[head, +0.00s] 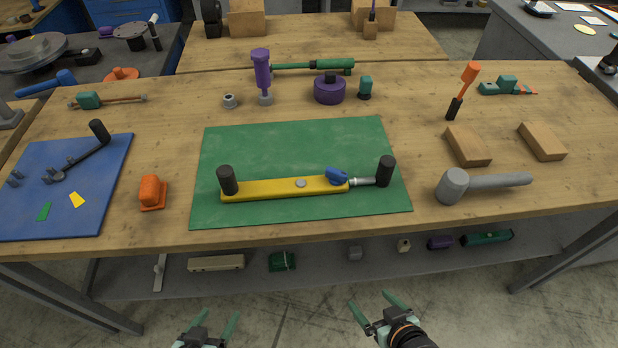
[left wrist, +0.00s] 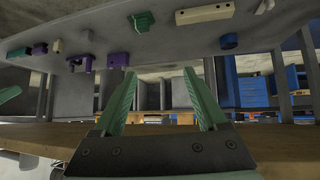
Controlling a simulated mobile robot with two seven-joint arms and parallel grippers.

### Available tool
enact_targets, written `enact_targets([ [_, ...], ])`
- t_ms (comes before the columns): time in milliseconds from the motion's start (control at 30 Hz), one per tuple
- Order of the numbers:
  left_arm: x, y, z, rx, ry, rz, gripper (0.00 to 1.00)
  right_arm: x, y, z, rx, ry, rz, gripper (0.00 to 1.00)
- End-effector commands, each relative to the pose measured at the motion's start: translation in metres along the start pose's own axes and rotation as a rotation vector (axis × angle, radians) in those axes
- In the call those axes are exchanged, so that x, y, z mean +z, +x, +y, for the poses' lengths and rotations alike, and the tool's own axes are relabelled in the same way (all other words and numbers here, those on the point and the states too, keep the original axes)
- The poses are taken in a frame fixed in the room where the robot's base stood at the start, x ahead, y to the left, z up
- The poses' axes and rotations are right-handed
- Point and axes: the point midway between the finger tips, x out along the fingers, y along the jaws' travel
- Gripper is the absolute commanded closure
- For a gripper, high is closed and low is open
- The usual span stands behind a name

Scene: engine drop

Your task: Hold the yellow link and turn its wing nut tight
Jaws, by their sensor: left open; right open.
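The yellow link (head: 280,188) lies lengthwise on the green mat (head: 290,143), with a dark upright cylinder (head: 228,180) at its left end. A blue wing nut (head: 337,176) sits at its right end. A silver threaded rod (head: 362,181) runs from there to another dark cylinder (head: 386,170). My left gripper (head: 212,322) is open and empty, low in front of the table. Its spread green fingers also show in the left wrist view (left wrist: 162,92). My right gripper (head: 376,303) is open and empty, in front of the table and right of the left one.
A grey mallet (head: 490,184) and wooden blocks (head: 468,147) lie right of the mat. An orange part (head: 152,192) and a blue mat (head: 62,190) are to the left. Purple parts (head: 329,90) stand behind. A lower shelf (head: 320,272) holds several parts.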

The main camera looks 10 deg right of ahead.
Motion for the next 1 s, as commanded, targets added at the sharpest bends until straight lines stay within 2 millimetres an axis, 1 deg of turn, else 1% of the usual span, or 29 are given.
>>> enact_targets([
  [667, -0.001, 0.000, 0.003, 0.005, -0.003, -0.001, 0.25, -0.003, 0.000, 0.001, 0.001, -0.001, 0.004, 0.07],
  [767, -0.003, -0.001, 0.004, 0.009, -0.015, 0.003, 0.25, -0.003, 0.000, 0.001, 0.000, -0.001, 0.004, 0.07],
  [867, -0.014, -0.003, 0.005, 0.022, -0.058, 0.028, 0.25, -0.003, 0.000, 0.000, 0.000, -0.001, 0.004, 0.07],
  [967, -0.035, -0.009, 0.006, 0.049, -0.141, 0.078, 0.25, -0.003, 0.000, 0.000, 0.000, -0.001, 0.003, 0.07],
  [1000, -0.045, -0.012, 0.006, 0.064, -0.184, 0.103, 0.25, -0.003, 0.000, 0.000, 0.000, -0.001, 0.003, 0.07],
])
